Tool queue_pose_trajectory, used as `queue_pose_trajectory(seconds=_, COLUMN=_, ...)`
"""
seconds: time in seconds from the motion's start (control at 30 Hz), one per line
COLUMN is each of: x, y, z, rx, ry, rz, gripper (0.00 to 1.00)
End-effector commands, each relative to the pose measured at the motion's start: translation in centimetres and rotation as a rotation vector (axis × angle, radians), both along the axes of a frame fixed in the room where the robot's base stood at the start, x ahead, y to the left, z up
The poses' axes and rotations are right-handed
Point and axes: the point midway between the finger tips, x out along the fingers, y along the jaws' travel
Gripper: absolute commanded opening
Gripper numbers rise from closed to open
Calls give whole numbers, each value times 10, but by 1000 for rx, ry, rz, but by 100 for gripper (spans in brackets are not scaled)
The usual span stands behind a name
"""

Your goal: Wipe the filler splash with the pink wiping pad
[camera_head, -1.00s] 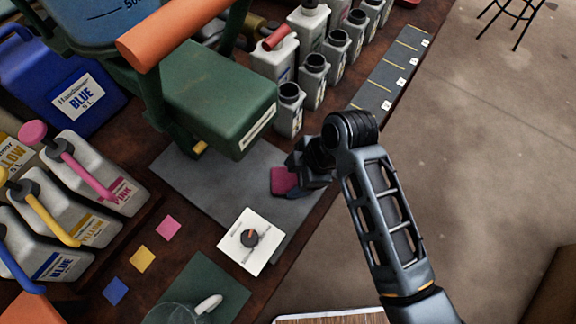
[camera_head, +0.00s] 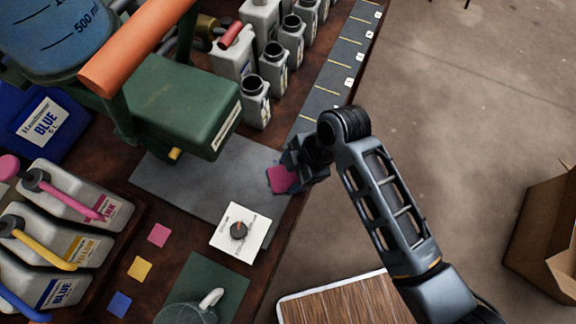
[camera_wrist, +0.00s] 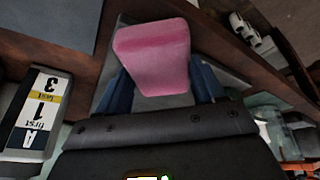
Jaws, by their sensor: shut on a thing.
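The pink wiping pad (camera_head: 281,179) is held by my gripper (camera_head: 296,168), over the right edge of the grey mat (camera_head: 170,183) in the head view. In the wrist view the pink pad (camera_wrist: 155,50) sticks out beyond the blue fingers of my gripper (camera_wrist: 160,88), which are shut on it. I cannot make out the filler splash in either view. I cannot tell whether the pad touches the surface below it.
A green machine (camera_head: 180,100) stands over the mat, with a white dial plate (camera_head: 240,232) in front. Several grey bottles (camera_head: 255,101) line the back. Pink, yellow and blue jugs (camera_head: 75,195) stand left. A cardboard box (camera_head: 548,225) is on the floor at right.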

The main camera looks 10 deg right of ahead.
Motion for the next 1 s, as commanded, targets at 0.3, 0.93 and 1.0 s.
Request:
queue_pose_trajectory(seconds=0.3, x=6, y=9, z=-2, rx=-4, ry=6, rz=1, gripper=30)
queue_pose_trajectory(seconds=0.93, x=29, y=38, z=0, rx=-2, ry=3, rz=1, gripper=30)
queue_pose_trajectory(seconds=1.0, x=32, y=42, z=0, rx=-2, ry=3, rz=1, gripper=30)
